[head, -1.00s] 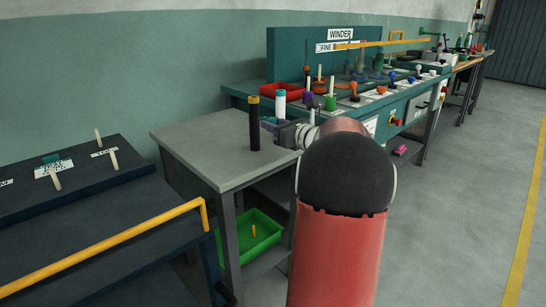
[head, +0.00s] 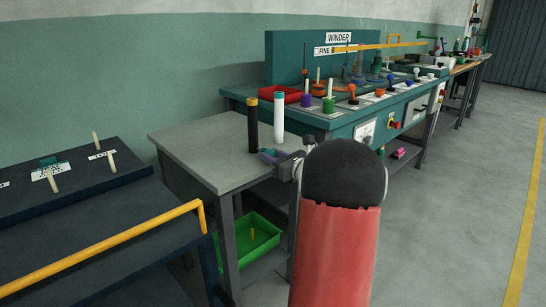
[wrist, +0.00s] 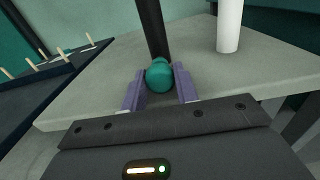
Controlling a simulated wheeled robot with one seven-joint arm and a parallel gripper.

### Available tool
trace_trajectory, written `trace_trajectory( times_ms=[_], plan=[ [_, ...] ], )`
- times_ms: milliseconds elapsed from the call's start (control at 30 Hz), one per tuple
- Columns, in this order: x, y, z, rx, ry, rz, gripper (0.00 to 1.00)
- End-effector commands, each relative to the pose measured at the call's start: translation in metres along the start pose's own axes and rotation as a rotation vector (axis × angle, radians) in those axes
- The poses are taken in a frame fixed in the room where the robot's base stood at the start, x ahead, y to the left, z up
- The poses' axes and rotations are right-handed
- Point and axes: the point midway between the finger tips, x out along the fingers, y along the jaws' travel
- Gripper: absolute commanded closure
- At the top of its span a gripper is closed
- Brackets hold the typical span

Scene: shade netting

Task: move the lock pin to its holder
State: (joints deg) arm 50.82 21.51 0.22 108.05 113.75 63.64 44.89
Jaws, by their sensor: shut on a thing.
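My gripper (wrist: 159,88) has purple fingers shut on a teal, round-headed piece (wrist: 159,75), which I take to be the lock pin. Its lower part is hidden. In the head view my gripper (head: 272,156) is over the right part of the grey table (head: 190,144), in front of two upright cylinders. The dark cylinder (wrist: 153,28) stands just beyond the teal piece in the wrist view; I cannot tell whether they touch. I cannot make out which thing is the pin's holder.
A white cylinder (head: 279,118) with a teal top stands beside the dark one (head: 252,125). The left dark bench (head: 70,180) bears pale pegs and a yellow rail (head: 100,250). A green bin (head: 262,234) is below the table. The winder bench (head: 350,125) is crowded.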

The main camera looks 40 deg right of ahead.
Motion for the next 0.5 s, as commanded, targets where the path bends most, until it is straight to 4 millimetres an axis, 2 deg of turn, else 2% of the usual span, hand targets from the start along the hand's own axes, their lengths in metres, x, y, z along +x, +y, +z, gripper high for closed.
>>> trace_trajectory(
  times_ms=[33,67,200,500],
  plan=[
    [0.0001,0.0001,-0.0035,0.000,0.000,0.000,1.00],
    [0.0000,0.0000,-0.0017,0.000,0.000,0.000,0.66],
    [0.0001,0.0001,-0.0014,0.000,0.000,0.000,0.48],
    [0.0000,0.0000,0.0004,0.000,0.000,0.000,0.48]
  ],
)
